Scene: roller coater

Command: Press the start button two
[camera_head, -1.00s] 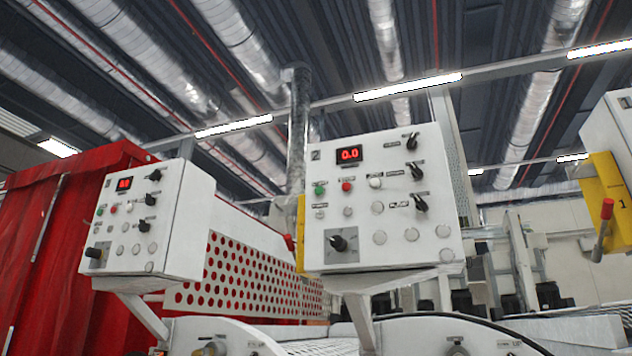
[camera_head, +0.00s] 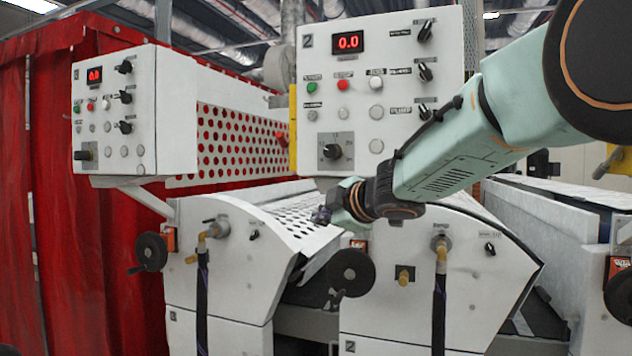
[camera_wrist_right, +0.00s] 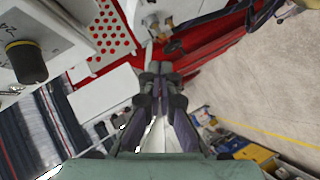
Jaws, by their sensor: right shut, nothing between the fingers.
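A white control box (camera_head: 380,150) marked 2 hangs in the middle of the head view, with a red 0.0 display. A green button (camera_head: 312,87) sits at its upper left, beside a red button (camera_head: 343,84) and a white button (camera_head: 376,83). My right gripper (camera_head: 322,214) is below the box's lower edge, apart from the green button. In the right wrist view the gripper (camera_wrist_right: 160,70) is shut with nothing between its fingers. A white panel with a black knob (camera_wrist_right: 26,62) shows at upper left there; the green button does not show. My left gripper is not in view.
A second control box (camera_head: 110,115) with a similar green button (camera_head: 77,109) stands to the left. White roller machines with black handwheels (camera_head: 351,272) fill the space below. A perforated guard (camera_head: 240,140) and a red curtain (camera_head: 60,220) are behind at left.

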